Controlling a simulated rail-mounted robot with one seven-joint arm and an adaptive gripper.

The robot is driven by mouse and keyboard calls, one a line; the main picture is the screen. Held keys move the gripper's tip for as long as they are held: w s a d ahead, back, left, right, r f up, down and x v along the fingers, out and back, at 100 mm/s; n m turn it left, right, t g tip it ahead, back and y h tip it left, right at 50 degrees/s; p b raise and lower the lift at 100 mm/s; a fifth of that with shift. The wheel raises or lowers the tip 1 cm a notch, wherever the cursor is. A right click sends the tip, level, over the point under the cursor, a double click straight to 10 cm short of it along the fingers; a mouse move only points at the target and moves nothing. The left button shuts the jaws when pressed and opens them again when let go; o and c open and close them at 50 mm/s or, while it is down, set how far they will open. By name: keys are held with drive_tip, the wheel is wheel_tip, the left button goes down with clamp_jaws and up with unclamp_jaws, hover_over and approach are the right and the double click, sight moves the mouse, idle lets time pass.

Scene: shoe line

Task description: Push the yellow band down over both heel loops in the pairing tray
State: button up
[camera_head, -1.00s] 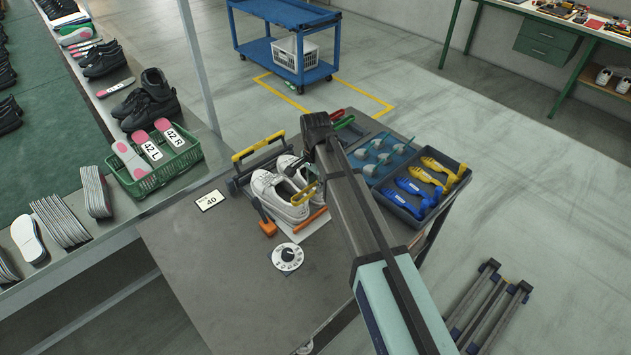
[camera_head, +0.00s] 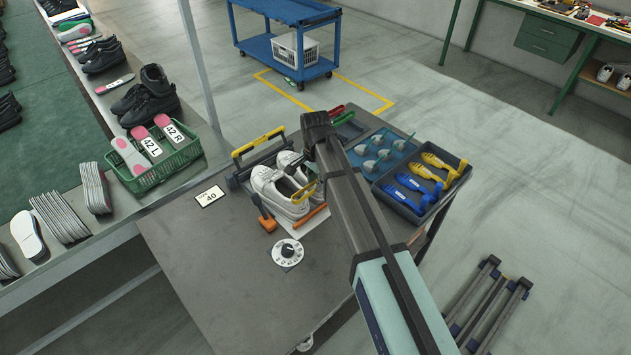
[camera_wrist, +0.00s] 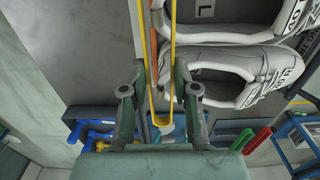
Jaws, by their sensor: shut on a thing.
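The shoes also show at the upper right in the wrist view (camera_wrist: 215,36). The yellow band (camera_head: 304,191) is at the heel end of the shoes; it shows as a long narrow loop in the wrist view (camera_wrist: 153,50). My gripper (camera_wrist: 160,72) is shut on the band, its fingers on either side of it. My arm hides much of the gripper in the head view. I cannot tell whether the band surrounds either heel loop.
An orange-handled tool (camera_head: 267,220) and a round dial (camera_head: 288,252) are near the tray. A blue tray (camera_head: 372,178) and a dark tray with yellow and blue tools (camera_head: 405,208) stand to the right. A green basket (camera_head: 183,158) stands left.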

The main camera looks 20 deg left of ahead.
drive_tip(key=shift+f, duration=0.6)
drive_tip(key=o, duration=0.9)
drive_tip(key=shift+r, duration=0.15)
wheel_tip(320, 180, up, 9)
drive_tip(key=p, duration=0.4)
drive_tip(key=shift+p, duration=0.3)
idle(0.3)
idle(0.4)
